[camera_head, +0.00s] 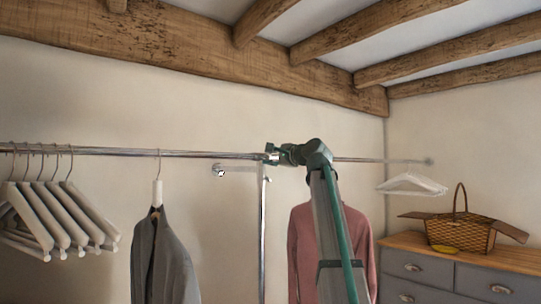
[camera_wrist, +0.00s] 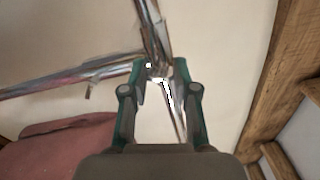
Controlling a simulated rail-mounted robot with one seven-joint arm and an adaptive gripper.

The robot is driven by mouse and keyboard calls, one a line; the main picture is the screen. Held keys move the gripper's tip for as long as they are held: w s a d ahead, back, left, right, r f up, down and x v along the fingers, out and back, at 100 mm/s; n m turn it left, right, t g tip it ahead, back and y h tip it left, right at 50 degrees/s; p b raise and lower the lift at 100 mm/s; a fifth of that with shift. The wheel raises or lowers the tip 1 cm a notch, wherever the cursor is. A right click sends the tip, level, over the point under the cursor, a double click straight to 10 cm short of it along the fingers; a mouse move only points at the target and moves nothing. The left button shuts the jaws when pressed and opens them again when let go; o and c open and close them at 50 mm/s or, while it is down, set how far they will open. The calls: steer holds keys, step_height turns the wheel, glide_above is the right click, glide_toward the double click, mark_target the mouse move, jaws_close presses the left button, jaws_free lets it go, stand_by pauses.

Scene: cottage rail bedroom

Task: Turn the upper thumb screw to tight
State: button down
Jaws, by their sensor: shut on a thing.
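My gripper (camera_head: 271,154) is at the chrome rail (camera_head: 205,154), where the upright post (camera_head: 262,225) meets it. In the wrist view its two green-and-grey fingers (camera_wrist: 162,70) stand on either side of a small bright metal piece, the upper thumb screw (camera_wrist: 159,73), and are shut on it. The screw is mostly hidden by the fingers, and its turn angle cannot be told. The rail (camera_wrist: 60,82) and the post (camera_wrist: 148,25) meet just beyond the fingertips.
White hangers (camera_head: 45,215) and a grey jacket (camera_head: 162,260) hang on the left. A pink sweater (camera_head: 300,250) hangs behind my arm. A wall fitting (camera_head: 218,170) is left of the post. A wicker basket (camera_head: 462,234) stands on the dresser (camera_head: 430,275) at right.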

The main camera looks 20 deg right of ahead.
steer(key=shift+m+p, duration=3.65)
steer(key=shift+m, duration=4.15)
steer(key=c, duration=0.9)
jaws_free()
